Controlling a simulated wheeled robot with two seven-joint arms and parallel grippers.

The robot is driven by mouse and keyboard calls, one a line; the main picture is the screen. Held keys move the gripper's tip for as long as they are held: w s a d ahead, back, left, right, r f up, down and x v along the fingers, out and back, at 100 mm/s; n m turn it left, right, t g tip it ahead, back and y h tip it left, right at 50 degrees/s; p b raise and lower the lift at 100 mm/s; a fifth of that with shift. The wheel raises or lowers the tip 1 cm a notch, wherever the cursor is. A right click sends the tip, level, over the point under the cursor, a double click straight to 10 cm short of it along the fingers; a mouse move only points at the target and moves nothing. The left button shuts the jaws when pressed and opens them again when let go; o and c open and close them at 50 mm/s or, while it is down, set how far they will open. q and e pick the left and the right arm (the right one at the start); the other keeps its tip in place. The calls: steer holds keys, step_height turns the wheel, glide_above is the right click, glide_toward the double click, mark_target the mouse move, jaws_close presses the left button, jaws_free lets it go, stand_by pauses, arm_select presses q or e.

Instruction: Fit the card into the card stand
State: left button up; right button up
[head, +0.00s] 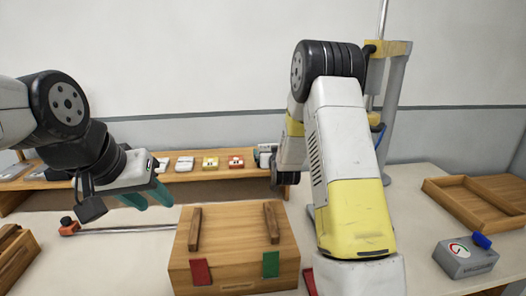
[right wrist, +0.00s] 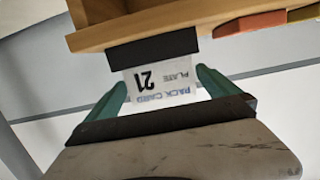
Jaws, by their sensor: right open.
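A white card (right wrist: 163,82) printed "PACK CARD PLATE 21" shows upside down in the right wrist view. Its far edge meets a black block (right wrist: 153,50) against a wooden ledge; I cannot tell whether this block is the card stand. My right gripper (right wrist: 165,88) is open, its green fingers apart on either side of the card. In the head view my right arm hides that gripper, and I cannot make out the card there. My left gripper (head: 147,197) is open and empty, above the table left of a wooden box.
The wooden box (head: 235,250) with red and green tabs stands front centre. A long wooden shelf (head: 190,176) with several small items runs along the back. A rod (head: 130,229) lies left. A wooden tray (head: 470,210) and grey device (head: 465,259) sit right.

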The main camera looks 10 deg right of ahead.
steer(key=shift+s+r, duration=0.15)
steer(key=shift+s, duration=0.65)
steer(key=shift+s+r, duration=0.15)
steer(key=shift+s, duration=0.65)
steer(key=s+r+g, duration=0.2)
steer(key=s+r, duration=0.4)
steer(key=r, duration=0.1)
steer(key=s+r+g, duration=0.1)
steer(key=s+g, duration=0.1)
steer(key=s, duration=0.9)
steer(key=s+a+r+g+y, duration=0.1)
steer(key=s+r+g, duration=0.1)
steer(key=s, duration=1)
steer(key=s+r+g+y, duration=0.1)
steer(key=s+r+g, duration=0.1)
steer(key=s, duration=1)
steer(key=shift+a+r+n+g, duration=0.25)
steer(key=shift+a+n+g, duration=0.1)
steer(key=shift+g, duration=0.45)
